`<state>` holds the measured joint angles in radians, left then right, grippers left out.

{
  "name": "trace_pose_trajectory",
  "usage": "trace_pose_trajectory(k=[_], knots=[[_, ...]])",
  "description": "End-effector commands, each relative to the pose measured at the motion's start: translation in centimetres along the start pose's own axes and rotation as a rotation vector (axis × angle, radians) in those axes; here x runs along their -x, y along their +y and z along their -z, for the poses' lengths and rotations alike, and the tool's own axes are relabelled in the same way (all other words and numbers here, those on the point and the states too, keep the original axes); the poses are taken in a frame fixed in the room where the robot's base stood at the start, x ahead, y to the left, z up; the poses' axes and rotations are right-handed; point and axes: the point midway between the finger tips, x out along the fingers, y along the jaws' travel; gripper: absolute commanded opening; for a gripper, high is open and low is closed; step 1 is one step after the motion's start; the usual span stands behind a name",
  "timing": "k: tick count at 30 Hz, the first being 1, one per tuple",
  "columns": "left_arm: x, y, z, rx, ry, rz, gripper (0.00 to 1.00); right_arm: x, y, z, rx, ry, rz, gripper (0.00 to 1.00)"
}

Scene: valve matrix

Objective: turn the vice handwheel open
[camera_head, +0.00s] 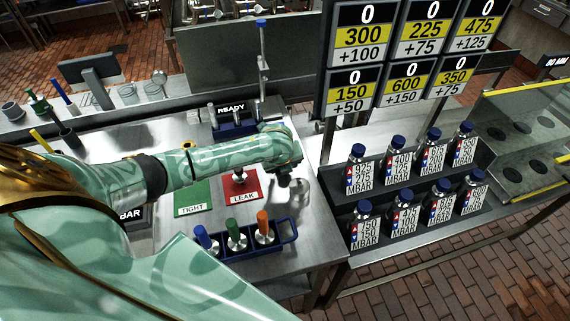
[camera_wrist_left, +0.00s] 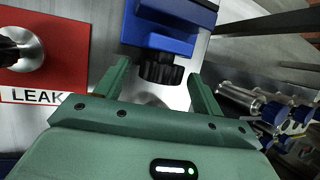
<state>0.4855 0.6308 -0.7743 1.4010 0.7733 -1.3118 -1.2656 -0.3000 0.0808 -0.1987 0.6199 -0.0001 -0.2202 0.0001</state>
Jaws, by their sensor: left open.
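The black ribbed handwheel (camera_wrist_left: 161,71) sits at the end of the blue vice (camera_wrist_left: 170,35) in the left wrist view. My left gripper (camera_wrist_left: 160,76) is open, with one green finger on each side of the handwheel. Gaps show between both fingers and the wheel. In the head view my left arm reaches across the bench, and its fingers cannot be made out. My right gripper is not in view.
A red LEAK mat (camera_head: 240,187) and a green TIGHT mat (camera_head: 193,197) lie on the bench. A blue rack (camera_head: 288,232) with several coloured-handled tools stands in front. Labelled bottles (camera_head: 400,165) stand at the right, below a number board (camera_head: 362,45).

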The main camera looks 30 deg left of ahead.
Motion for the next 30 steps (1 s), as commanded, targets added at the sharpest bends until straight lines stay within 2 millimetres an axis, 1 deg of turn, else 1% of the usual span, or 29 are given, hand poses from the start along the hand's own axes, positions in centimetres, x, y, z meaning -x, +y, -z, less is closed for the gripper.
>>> trace_pose_trajectory(k=[1, 2, 3, 5, 6, 7, 14, 19, 25, 30], knots=[[0.03, -0.01, -0.01, 0.000, 0.000, 0.000, 0.68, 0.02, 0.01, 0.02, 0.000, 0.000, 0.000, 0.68], [0.03, -0.01, -0.01, 0.000, 0.000, 0.000, 0.65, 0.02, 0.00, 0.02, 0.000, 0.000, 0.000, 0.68], [0.03, -0.01, 0.00, 0.000, 0.000, 0.000, 0.54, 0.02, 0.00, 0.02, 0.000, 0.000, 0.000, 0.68], [0.04, -0.01, 0.00, 0.000, 0.000, 0.000, 0.37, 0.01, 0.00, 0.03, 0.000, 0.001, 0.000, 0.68], [0.03, -0.01, 0.00, 0.000, 0.000, 0.000, 0.26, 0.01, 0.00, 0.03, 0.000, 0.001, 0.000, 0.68], [0.03, 0.00, 0.00, 0.000, 0.000, 0.000, 0.23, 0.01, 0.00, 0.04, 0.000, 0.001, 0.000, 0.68], [0.05, 0.05, -0.01, 0.005, 0.000, 0.010, 0.23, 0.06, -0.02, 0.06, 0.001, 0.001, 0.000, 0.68], [0.04, 0.26, 0.01, 0.026, 0.000, 0.060, 0.23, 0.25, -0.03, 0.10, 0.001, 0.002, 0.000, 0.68], [-0.03, 0.49, 0.04, 0.076, 0.001, 0.180, 0.23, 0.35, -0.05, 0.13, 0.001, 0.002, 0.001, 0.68], [-0.21, 0.73, 0.16, 0.126, 0.002, 0.300, 0.23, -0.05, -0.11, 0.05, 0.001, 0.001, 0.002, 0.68]])
